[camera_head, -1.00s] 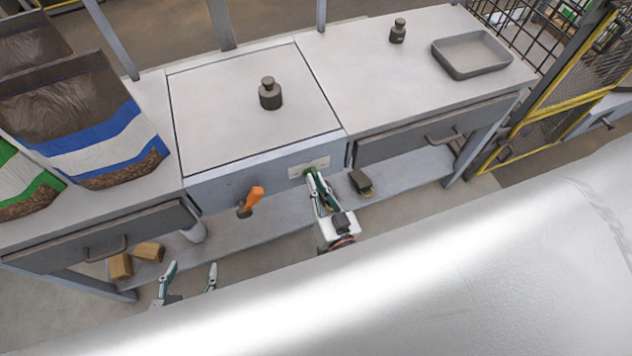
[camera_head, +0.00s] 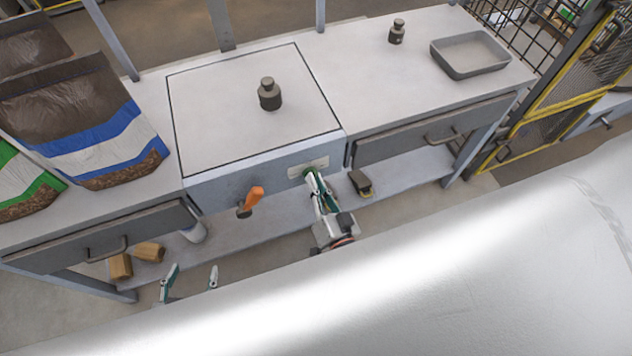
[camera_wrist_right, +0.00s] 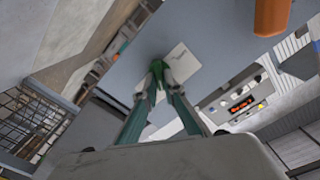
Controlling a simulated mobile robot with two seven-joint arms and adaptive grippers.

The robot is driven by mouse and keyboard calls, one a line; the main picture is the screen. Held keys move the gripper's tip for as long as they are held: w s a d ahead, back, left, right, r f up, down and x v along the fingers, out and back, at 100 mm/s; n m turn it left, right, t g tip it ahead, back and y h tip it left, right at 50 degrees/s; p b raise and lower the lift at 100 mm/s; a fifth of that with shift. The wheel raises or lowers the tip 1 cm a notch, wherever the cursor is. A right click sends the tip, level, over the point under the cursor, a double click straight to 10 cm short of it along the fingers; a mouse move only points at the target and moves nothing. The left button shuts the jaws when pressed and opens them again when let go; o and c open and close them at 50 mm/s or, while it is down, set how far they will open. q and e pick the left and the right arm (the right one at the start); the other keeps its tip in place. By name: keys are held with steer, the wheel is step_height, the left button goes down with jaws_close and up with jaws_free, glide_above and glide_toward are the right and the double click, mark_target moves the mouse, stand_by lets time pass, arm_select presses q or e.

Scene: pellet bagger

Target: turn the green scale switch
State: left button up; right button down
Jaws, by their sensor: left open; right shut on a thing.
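The green scale switch (camera_head: 309,172) sits on a pale plate on the front face of the scale cabinet (camera_head: 225,186). My right gripper (camera_head: 314,180) is shut on the switch, its fingers reaching it from the front. In the right wrist view the green switch (camera_wrist_right: 158,70) lies between the two fingertips (camera_wrist_right: 158,84), in front of the pale plate (camera_wrist_right: 182,62). The fingers hide part of the switch, so its exact angle is hard to tell. My left gripper (camera_head: 191,280) is open and empty, low in front of the bench, away from the switch.
An orange-handled lever (camera_head: 254,196) sticks out left of the switch; it also shows in the wrist view (camera_wrist_right: 271,15). A dark weight (camera_head: 269,95) stands on the scale plate. A dark block (camera_head: 360,183) lies on the lower shelf. Bags (camera_head: 90,130) stand at left.

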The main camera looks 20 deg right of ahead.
steer(key=c, duration=2.1)
jaws_free()
steer(key=shift+c, duration=0.2)
steer(key=shift+r, duration=0.1)
step_height(320, 180, up, 10)
steer(key=shift+f, duration=0.1)
